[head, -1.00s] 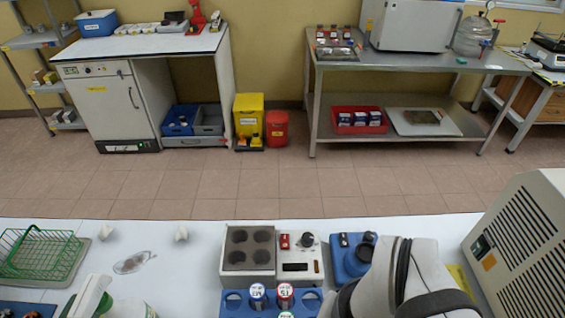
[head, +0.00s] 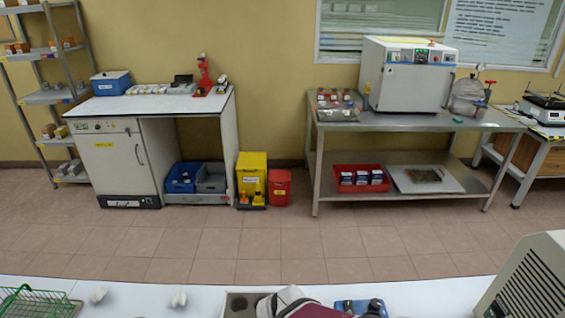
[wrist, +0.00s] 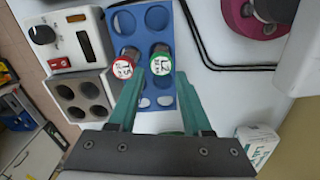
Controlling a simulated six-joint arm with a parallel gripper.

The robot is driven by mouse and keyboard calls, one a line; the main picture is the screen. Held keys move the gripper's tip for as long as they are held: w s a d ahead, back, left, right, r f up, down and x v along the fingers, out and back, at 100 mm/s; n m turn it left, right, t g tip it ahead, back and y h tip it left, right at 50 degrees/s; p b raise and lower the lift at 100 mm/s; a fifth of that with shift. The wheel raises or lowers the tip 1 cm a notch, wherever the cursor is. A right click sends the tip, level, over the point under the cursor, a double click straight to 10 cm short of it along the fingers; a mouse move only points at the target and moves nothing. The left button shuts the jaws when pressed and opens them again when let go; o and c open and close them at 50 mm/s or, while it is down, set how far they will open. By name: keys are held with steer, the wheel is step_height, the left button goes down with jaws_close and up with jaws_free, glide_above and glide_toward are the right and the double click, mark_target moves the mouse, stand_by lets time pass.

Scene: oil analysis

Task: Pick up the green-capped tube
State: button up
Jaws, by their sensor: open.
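The green-capped tube (wrist: 161,64) stands in a blue rack (wrist: 143,38) in the wrist view, its round cap facing the camera. A red-capped tube (wrist: 123,67) stands in the rack just to its left. My gripper (wrist: 159,78) is open above the rack, its two green fingers reaching toward the green cap. The cap shows in the gap between the fingertips, with the red cap outside the left finger. I cannot tell how far the fingers are above the cap. The rack and tubes are below the edge of the head view.
A grey block with several round wells (wrist: 82,98) and a white unit with a black knob (wrist: 42,34) stand left of the rack. A black cable (wrist: 215,68) runs to the right. A white labelled box (wrist: 256,148) is at lower right. A green wire basket (head: 38,303) stands at far left.

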step_height(320, 180, down, 7)
steer(key=shift+s+d, duration=0.1)
steer(key=shift+d, duration=0.05)
jaws_close()
